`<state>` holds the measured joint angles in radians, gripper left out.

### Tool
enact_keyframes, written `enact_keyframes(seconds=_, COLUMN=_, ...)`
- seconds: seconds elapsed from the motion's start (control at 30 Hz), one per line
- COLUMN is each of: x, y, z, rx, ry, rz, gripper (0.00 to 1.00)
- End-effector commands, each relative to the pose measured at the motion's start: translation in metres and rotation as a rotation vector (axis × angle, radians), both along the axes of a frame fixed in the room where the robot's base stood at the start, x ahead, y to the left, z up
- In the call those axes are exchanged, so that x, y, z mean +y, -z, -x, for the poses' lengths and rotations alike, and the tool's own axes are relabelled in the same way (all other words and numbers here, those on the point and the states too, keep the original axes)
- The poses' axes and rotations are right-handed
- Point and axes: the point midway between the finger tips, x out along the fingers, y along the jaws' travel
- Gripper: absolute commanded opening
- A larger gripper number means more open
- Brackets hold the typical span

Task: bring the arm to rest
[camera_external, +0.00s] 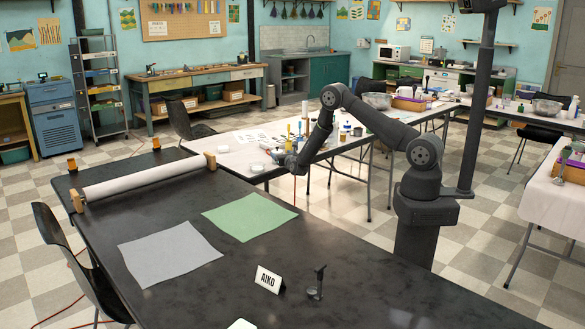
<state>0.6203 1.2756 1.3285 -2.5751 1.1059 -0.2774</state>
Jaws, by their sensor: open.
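My arm stands on its pedestal at the right of the dark table (200,285) and reaches left across the far side of it. My gripper (291,171) hangs at the end of the arm, above the far edge of the table. It is open, and I see nothing held in it. Its fingers are small and dark in this view.
A grey sheet (170,254) and a green sheet (250,217) lie flat on the table. A name card (267,279) and a small dark stand (317,284) are near the front. A cluttered white table (232,146) lies behind.

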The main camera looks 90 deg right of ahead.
Motion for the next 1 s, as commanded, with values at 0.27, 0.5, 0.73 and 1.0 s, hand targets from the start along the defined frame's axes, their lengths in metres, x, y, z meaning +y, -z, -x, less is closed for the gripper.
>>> enact_keyframes(seconds=0.27, x=-0.045, y=0.001, z=-0.020, rx=0.000, ry=0.003, rz=0.001, gripper=0.77)
enact_keyframes(seconds=0.5, x=-0.078, y=0.003, z=-0.036, rx=0.001, ry=0.001, rz=0.000, gripper=0.77)
enact_keyframes(seconds=0.73, x=-0.076, y=-0.043, z=-0.036, rx=-0.001, ry=0.000, rz=0.000, gripper=0.77)
enact_keyframes(seconds=1.0, x=-0.089, y=-0.070, z=0.011, rx=0.001, ry=0.004, rz=0.000, gripper=0.77)
